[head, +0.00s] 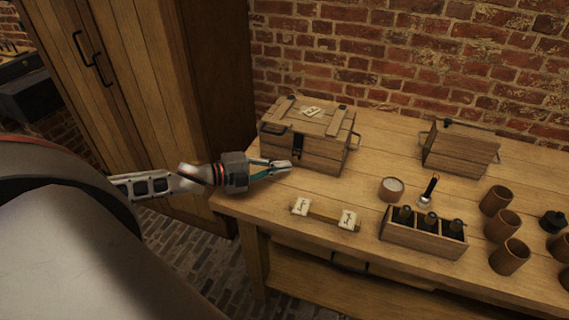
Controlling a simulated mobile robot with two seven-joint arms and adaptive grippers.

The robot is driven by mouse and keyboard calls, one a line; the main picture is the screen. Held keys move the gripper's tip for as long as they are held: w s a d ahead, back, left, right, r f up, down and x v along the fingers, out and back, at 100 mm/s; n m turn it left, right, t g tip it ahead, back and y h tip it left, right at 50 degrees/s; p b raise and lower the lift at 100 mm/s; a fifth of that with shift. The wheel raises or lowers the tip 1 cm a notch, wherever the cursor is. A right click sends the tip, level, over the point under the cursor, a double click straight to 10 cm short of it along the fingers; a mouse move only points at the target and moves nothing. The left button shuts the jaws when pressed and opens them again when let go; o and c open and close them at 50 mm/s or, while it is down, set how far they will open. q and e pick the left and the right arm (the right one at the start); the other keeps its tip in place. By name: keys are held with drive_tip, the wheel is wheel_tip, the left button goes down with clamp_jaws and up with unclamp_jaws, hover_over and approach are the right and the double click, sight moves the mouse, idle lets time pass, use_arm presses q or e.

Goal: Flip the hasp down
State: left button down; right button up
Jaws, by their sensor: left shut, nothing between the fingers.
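A wooden chest (325,155) with a closed lid (305,117) stands at the back left of the table, against the brick wall. A dark metal hasp (298,146) is on its front face; at this size I cannot tell whether its flap lies fully flat. My left gripper (287,167) is shut and empty, just in front of the chest's lower left front, below and left of the hasp. I cannot tell if it touches the chest. My right gripper is not in view.
A wooden cabinet (165,80) stands left.

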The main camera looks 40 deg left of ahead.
sight(293, 161)
use_arm(q)
drive_tip(key=shift+w+a+f, duration=0.15)
drive_tip(key=shift+w+f, duration=0.05)
drive_tip(key=shift+w, duration=0.4)
drive_tip(key=shift+w+a+f, duration=0.15)
drive_tip(key=shift+w, duration=0.45)
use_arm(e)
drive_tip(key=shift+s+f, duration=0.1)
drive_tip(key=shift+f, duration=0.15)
use_arm(q)
drive_tip(key=shift+f, duration=0.1)
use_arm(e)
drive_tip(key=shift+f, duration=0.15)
